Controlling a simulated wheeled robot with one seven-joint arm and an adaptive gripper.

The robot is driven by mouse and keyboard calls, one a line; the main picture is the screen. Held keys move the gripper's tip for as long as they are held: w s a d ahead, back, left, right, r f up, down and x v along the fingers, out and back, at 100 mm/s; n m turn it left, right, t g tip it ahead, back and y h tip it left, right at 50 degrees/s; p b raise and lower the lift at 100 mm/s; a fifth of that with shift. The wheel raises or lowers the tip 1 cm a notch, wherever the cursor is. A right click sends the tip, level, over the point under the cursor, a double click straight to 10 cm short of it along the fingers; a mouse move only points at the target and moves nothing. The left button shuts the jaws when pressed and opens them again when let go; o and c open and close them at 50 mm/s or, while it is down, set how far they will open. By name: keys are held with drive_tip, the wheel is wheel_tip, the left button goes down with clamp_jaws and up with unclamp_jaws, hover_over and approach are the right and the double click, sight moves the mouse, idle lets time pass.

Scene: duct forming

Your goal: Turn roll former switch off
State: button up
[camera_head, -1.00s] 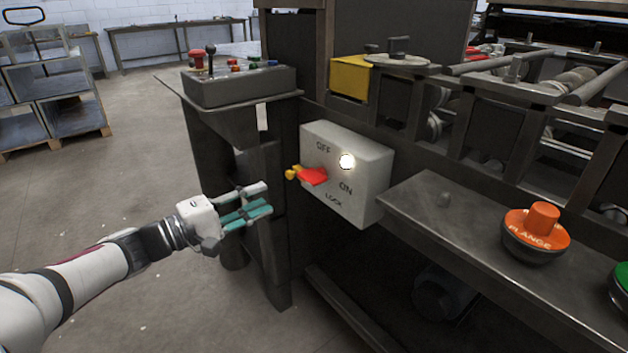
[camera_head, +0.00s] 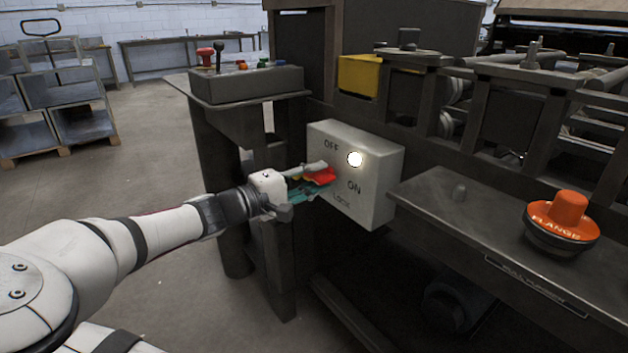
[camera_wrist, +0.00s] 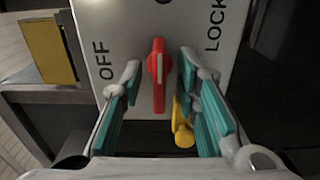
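The roll former switch is a red rotary handle (camera_head: 321,176) on a light grey box (camera_head: 378,190) marked OFF, ON and LOCK. It also shows in the wrist view as a red handle (camera_wrist: 158,75), standing upright in that picture, with OFF to its left and LOCK to its upper right. A yellow piece (camera_wrist: 182,125) hangs beside the handle. My gripper (camera_head: 308,182) is at the front of the box. In the wrist view my gripper (camera_wrist: 162,100) is open, one teal-padded finger on each side of the handle, with gaps between. The yellow piece lies close to the right finger.
A round white lamp (camera_head: 355,159) on the box is lit. A control panel (camera_head: 245,84) with a red button and a lever stands above on the left. A metal shelf (camera_head: 470,215) with an orange FLANGE knob (camera_head: 562,220) juts out on the right. Open floor lies left.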

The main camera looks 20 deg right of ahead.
clamp_jaws()
drive_tip(key=shift+r+n+p, duration=0.1)
drive_tip(key=shift+n+p, duration=0.2)
drive_tip(key=shift+p, duration=0.35)
drive_tip(key=n+p, duration=0.2)
drive_tip(key=p, duration=0.4)
drive_tip(key=shift+r+n, duration=0.2)
drive_tip(key=shift+n, duration=0.2)
drive_tip(key=n+p, duration=0.4)
drive_tip(key=p, duration=0.3)
drive_tip(key=shift+s+f+n, duration=0.1)
drive_tip(key=shift+n, duration=0.3)
drive_tip(key=n+p, duration=0.4)
drive_tip(key=shift+f+n+p, duration=0.15)
drive_tip(key=shift+n+p, duration=0.15)
drive_tip(key=shift+p, duration=0.1)
drive_tip(key=n+p, duration=0.2)
drive_tip(key=n, duration=0.3)
drive_tip(key=shift+f, duration=0.1)
